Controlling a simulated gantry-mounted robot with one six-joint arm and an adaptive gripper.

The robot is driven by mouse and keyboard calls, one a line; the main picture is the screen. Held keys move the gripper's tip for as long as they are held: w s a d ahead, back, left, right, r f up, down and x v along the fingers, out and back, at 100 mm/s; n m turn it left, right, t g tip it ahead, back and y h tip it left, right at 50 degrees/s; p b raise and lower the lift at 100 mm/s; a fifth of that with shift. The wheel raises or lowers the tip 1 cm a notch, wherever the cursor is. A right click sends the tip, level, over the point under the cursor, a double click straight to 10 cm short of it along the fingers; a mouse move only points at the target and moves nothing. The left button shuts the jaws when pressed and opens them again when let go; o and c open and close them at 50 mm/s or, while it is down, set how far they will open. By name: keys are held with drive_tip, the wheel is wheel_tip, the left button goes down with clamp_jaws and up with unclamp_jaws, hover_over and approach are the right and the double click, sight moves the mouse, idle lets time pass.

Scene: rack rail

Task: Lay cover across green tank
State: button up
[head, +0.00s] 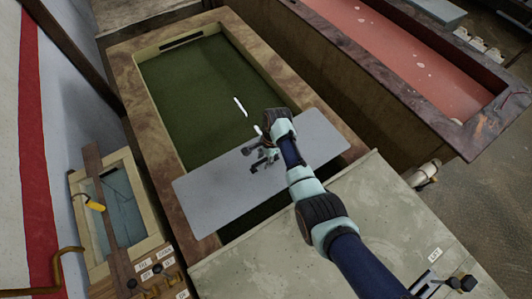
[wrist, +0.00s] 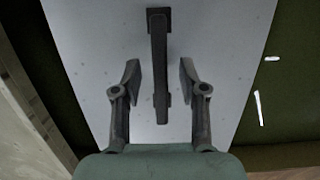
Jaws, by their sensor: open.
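The green tank (head: 190,75) is a long open trough of dark green with a brown mottled rim. The cover (head: 210,190) is a flat grey panel lying crosswise over the tank's near part, its left end over the left rim and its right end by the right rim. Part of the cover is hidden by my arm. In the wrist view the cover (wrist: 90,40) fills the middle and carries a dark bar handle (wrist: 158,50). My gripper (head: 264,158) is open at the handle, with one finger on each side and visible gaps between.
A red tank (head: 390,50) with a dark rim stands at the upper right. A grey-topped cabinet (head: 380,205) is at the lower right. A small framed tank (head: 120,205) and labelled controls (head: 155,270) are at the lower left. A dark gap (head: 255,212) shows at the tank's near end.

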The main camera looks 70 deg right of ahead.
wheel_tip(320, 180, up, 11)
drive_tip(key=s+d, duration=0.1)
drive_tip(key=shift+s+d+r, duration=0.15)
drive_tip(key=shift+s+d, duration=0.05)
drive_tip(key=shift+d, duration=0.2)
